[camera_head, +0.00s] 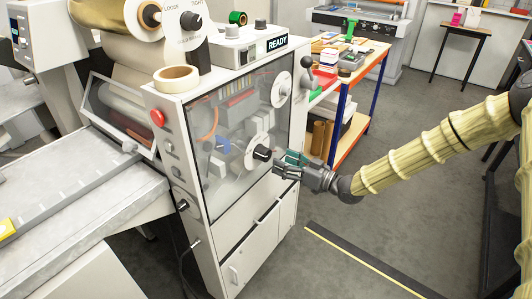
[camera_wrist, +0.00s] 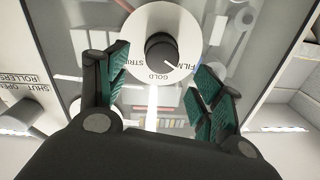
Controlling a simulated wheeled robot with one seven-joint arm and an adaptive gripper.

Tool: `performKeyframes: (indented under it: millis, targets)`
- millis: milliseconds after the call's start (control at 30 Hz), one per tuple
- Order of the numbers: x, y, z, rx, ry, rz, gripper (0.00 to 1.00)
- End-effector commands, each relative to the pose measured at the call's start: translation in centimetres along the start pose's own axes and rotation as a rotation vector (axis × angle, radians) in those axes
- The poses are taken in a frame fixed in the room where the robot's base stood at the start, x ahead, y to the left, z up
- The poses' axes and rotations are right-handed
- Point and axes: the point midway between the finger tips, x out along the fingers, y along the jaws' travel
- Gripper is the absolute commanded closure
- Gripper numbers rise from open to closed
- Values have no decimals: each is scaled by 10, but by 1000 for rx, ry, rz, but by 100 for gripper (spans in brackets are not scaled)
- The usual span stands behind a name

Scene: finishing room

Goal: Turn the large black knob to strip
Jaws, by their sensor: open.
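The large black knob (camera_head: 262,153) sits on a white round dial (camera_head: 251,146) on the clear front panel of the machine. In the wrist view the knob (camera_wrist: 160,48) is at the upper middle, and its dial reads STRIP, GOLD and FILM. A pale mark on the knob seems to point toward the FILM side. My gripper (camera_head: 287,163) is just right of the knob in the head view. In the wrist view my gripper (camera_wrist: 160,72) is open, its green-padded fingers on either side below the knob, with nothing visible between them. The knob looks untouched.
A second white dial (camera_head: 281,88) is higher on the panel. A cluttered bench (camera_head: 345,75) stands behind.

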Motion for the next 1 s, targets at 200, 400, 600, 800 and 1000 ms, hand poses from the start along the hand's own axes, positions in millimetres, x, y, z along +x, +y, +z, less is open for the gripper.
performKeyframes:
  millis: [200,400,600,800,1000]
  targets:
    - [37,-1,-2,1,-2,-1,34]
    - [61,-1,0,1,-2,0,34]
    - [72,0,0,1,-2,1,34]
    - [74,0,1,1,-2,1,34]
    - [74,0,1,1,-2,1,52]
